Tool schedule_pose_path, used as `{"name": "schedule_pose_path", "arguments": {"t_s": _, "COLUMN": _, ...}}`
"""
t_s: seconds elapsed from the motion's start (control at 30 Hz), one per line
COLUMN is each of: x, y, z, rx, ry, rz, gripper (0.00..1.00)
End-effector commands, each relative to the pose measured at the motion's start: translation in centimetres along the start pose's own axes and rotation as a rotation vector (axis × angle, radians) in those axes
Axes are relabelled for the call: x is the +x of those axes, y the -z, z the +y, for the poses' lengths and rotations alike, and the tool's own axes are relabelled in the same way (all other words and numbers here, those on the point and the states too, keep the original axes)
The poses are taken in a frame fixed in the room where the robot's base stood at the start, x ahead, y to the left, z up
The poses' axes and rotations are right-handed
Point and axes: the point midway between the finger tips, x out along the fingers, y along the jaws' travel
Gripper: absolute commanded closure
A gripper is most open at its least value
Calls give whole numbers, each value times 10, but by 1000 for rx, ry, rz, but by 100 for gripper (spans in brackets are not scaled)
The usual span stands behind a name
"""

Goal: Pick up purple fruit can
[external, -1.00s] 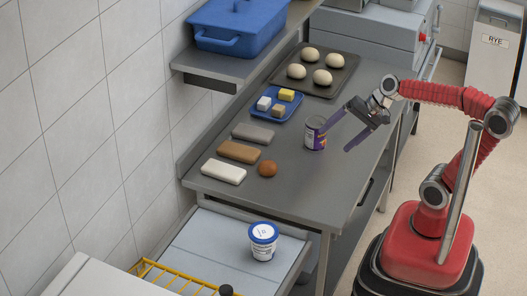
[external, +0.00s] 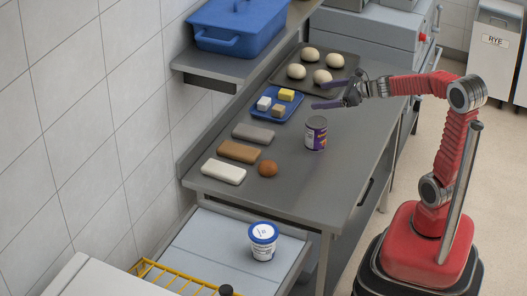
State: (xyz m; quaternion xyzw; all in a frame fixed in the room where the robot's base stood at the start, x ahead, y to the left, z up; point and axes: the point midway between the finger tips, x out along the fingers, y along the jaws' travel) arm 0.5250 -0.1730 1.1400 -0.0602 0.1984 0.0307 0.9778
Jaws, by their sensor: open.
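The purple can (external: 316,133) stands upright on the grey steel table, right of the middle of the tabletop. It has a purple label and a bare metal top. My gripper (external: 318,96) is open, with its two purple-grey fingers pointing left. In the picture it is above and behind the can, in front of the dark baking tray. Nothing is between the fingers that I can make out. The gripper appears apart from the can.
A baking tray (external: 345,68) with several dough balls lies behind. A blue tray (external: 290,93) with small blocks is left of the gripper. The table's front right is clear. A white tub (external: 263,241) stands lower down.

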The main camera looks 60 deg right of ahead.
Motion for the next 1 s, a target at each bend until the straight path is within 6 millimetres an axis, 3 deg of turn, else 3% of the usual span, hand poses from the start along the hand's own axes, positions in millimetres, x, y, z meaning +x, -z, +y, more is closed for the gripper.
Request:
{"name": "schedule_pose_path", "arguments": {"t_s": 0.17, "x": 3, "y": 10, "z": -28, "rx": 150, "ry": 64, "rz": -5, "gripper": 12}}
{"name": "schedule_pose_path", "arguments": {"t_s": 0.57, "x": 22, "y": 55, "z": -20, "rx": 145, "ry": 58, "rz": -3, "gripper": 12}}
{"name": "schedule_pose_path", "arguments": {"t_s": 1.0, "x": 59, "y": 140, "z": -10, "rx": 144, "ry": 58, "rz": -2, "gripper": 12}}
